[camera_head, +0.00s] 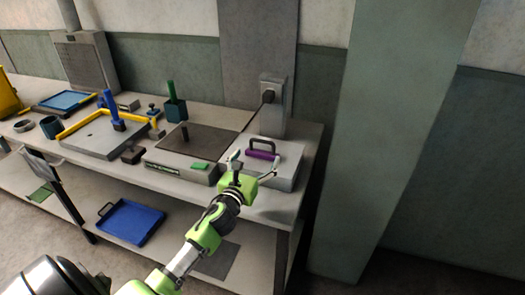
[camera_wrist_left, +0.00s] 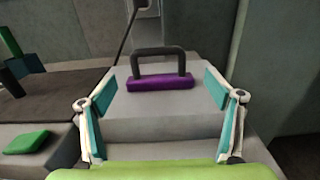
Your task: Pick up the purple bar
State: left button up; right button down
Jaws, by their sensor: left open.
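The purple bar (camera_head: 261,155) lies on top of a grey block (camera_head: 284,170) at the right end of the bench. A dark arched handle (camera_head: 264,144) stands on it. In the left wrist view the purple bar (camera_wrist_left: 160,83) is ahead of the fingers, centred between them, with its handle (camera_wrist_left: 158,51) upright. My left gripper (camera_head: 253,163) is open and empty, its fingers spread in front of the bar and apart from it. It also shows in the left wrist view (camera_wrist_left: 160,100). My right gripper is not in view.
A flat machine with a dark plate (camera_head: 200,141) and a green pad (camera_head: 199,166) stands left of the block. A grey socket box (camera_head: 273,105) with a cable is behind it. A green pillar (camera_head: 385,140) stands right of the bench. A blue tray (camera_head: 130,221) lies on the lower shelf.

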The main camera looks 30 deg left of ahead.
aim_at(262, 152)
pick_arm(q)
jog(key=shift+w+a, duration=0.15)
jog(key=shift+w, duration=0.4)
jog(key=shift+w+f, duration=0.1)
jog(key=shift+w, duration=0.1)
jog(key=shift+w+a, duration=0.25)
jog(key=shift+w, duration=0.2)
jog(key=p+x, duration=0.1)
jog(key=x, duration=0.2)
jog(key=shift+w+a, duration=0.1)
jog(key=shift+w, duration=0.05)
jog(key=shift+w+a, duration=0.1)
jog(key=shift+w, duration=0.4)
jog(key=shift+c, duration=0.8)
jog(key=c, duration=1.2)
jog(key=shift+c, duration=0.6)
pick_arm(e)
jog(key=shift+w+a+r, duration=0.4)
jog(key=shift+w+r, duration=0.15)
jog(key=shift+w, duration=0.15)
